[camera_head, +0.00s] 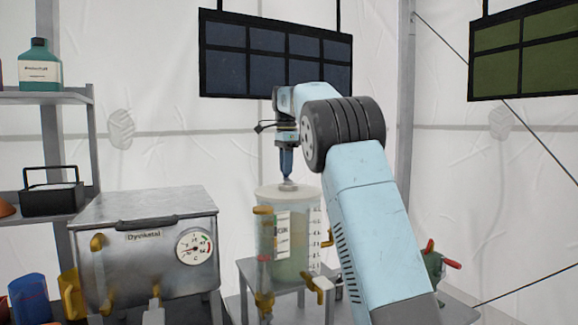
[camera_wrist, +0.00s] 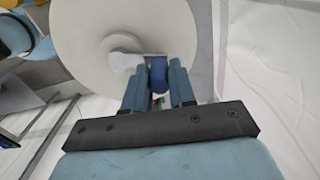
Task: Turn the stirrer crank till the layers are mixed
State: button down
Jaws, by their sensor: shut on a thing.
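The mixing vessel (camera_head: 290,235) is a clear, graduated cylinder with a pale round lid (camera_head: 287,194). It stands on a small grey stand, and greenish contents show through its lower wall. My gripper (camera_head: 287,172) points straight down over the lid. In the wrist view its two blue fingers (camera_wrist: 159,85) are shut on a dark blue crank knob (camera_wrist: 158,72) above the pale lid (camera_wrist: 110,40). A light crank arm (camera_wrist: 125,61) runs left from the knob. How far the layers are mixed is hard to tell.
A steel box with a dial (camera_head: 150,240) stands left of the vessel. A shelf (camera_head: 45,98) with a green bottle (camera_head: 39,66) is at far left. A green part with a red handle (camera_head: 435,262) sits to the right. Dark panels (camera_head: 275,55) hang behind my arm.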

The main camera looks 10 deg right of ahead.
jog(key=shift+w+d, duration=0.1)
jog(key=c, duration=0.9)
grip_release()
jog(key=shift+w, duration=0.1)
jog(key=shift+c, duration=0.2)
notch_tip(320, 180, up, 7)
jog(key=shift+f, duration=0.2)
jog(key=shift+r, duration=0.3)
